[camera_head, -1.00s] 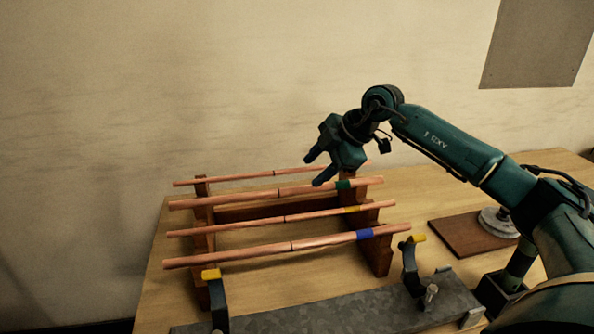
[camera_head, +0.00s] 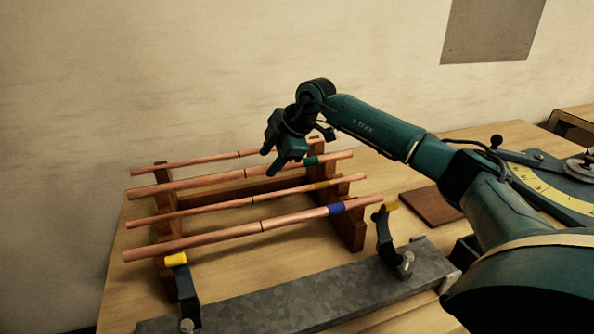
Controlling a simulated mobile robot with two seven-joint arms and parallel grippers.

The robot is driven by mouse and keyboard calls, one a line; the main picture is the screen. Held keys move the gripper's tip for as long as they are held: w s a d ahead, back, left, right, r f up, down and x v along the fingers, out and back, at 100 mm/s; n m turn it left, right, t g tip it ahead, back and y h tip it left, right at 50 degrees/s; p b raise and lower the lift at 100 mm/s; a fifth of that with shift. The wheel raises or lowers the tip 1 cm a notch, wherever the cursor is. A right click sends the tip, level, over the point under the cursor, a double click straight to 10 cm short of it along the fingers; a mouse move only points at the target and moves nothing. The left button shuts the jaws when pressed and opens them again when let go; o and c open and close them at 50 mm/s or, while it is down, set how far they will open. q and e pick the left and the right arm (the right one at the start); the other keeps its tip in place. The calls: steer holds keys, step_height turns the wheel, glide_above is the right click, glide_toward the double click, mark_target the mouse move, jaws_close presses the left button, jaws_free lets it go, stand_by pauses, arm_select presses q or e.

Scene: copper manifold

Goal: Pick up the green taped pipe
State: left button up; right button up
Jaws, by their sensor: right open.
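The green taped pipe (camera_head: 215,179) is a copper pipe with a green band (camera_head: 311,161) near its right end. It lies across a wooden rack (camera_head: 169,200), second from the back. My right gripper (camera_head: 272,160) is open and empty, with its fingers over the back part of the rack, left of the green band. Whether the fingers touch the pipe cannot be told. The gripper hides part of the rearmost pipe. My left gripper is not in view.
A yellow-taped pipe (camera_head: 240,202) and a blue-taped pipe (camera_head: 220,236) lie in front on the rack. A grey metal bar (camera_head: 290,297) with two yellow-tipped clamps (camera_head: 388,235) stands nearer. A brown board (camera_head: 428,206) and a yellow-scaled device (camera_head: 545,193) are at right.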

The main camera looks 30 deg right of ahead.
steer(key=b+x, duration=0.1)
steer(key=x, duration=0.2)
steer(key=shift+s+r, duration=0.1)
steer(key=shift+r, duration=0.05)
steer(key=shift+c, duration=0.3)
jaws_close()
stand_by(0.9)
